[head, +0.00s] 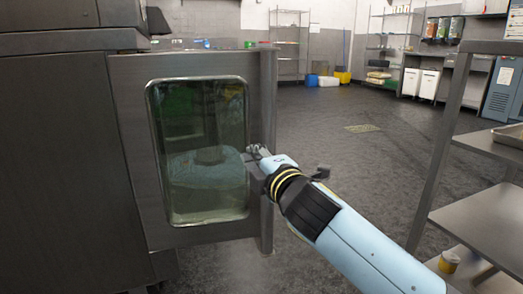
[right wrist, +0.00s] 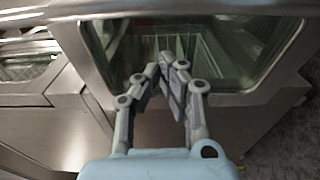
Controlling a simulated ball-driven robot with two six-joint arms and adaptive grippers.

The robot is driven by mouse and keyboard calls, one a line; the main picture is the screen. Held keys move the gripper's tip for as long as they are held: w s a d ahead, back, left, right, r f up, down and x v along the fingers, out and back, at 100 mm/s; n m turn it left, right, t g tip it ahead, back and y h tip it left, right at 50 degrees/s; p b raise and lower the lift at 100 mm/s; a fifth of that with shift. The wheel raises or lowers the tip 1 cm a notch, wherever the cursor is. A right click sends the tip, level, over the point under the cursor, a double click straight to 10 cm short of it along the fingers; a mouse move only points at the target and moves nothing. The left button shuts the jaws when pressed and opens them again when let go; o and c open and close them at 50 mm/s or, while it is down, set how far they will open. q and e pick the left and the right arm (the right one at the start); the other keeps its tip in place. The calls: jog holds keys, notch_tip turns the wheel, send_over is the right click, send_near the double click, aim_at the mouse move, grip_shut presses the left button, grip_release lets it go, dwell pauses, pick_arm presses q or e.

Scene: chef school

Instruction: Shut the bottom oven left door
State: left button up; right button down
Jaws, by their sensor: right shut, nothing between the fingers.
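The bottom oven left door (head: 128,118) is a steel frame around a rounded glass window. In the head view it stands swung open, out from the dark oven body (head: 60,150) at the left. My right gripper (head: 254,152) is at the door's free right edge, beside the window. In the right wrist view the right gripper (right wrist: 166,70) is shut and empty, with its fingers in front of the door's glass (right wrist: 225,50). Whether the fingertips touch the door cannot be told. My left gripper is not in view.
A steel shelf rack (head: 470,210) stands close at the right, with a yellow tub (head: 449,261) on its lower shelf. The grey floor (head: 345,150) between door and rack is open. Shelves, white bins (head: 421,83) and a yellow bucket (head: 343,76) stand far back.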

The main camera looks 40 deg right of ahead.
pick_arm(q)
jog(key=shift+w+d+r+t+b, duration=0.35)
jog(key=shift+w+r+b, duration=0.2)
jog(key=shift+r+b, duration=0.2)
pick_arm(e)
jog(key=shift+w+d, duration=0.6)
jog(key=shift+d, duration=0.25)
jog(key=shift+w+d, duration=0.55)
jog(key=shift+d, duration=0.25)
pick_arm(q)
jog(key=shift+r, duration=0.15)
